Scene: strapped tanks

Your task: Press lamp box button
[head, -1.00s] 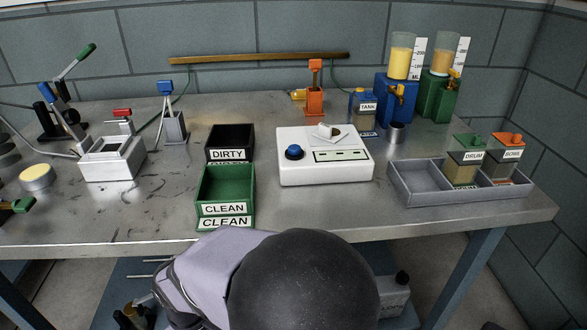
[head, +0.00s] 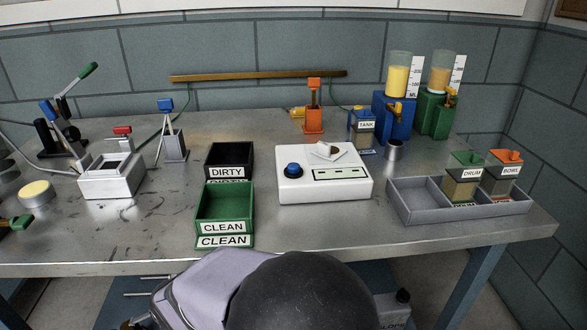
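The lamp box is most likely the white box (head: 325,187) in the middle of the bench in the head view. A round blue button (head: 292,169) in a dark ring sits on its top left. A small tilted white piece with a brown patch (head: 327,151) rests at the back of its top. A pale green label panel (head: 342,174) lies on its top right. My gripper is out of view; only a dark rounded part and a pale link of my arm show at the bottom, in front of the bench edge.
A green CLEAN bin (head: 224,209) and black DIRTY bin (head: 230,160) stand left of the white box. A small metal cup (head: 395,150) and TANK container (head: 362,128) stand behind. Bench front is clear.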

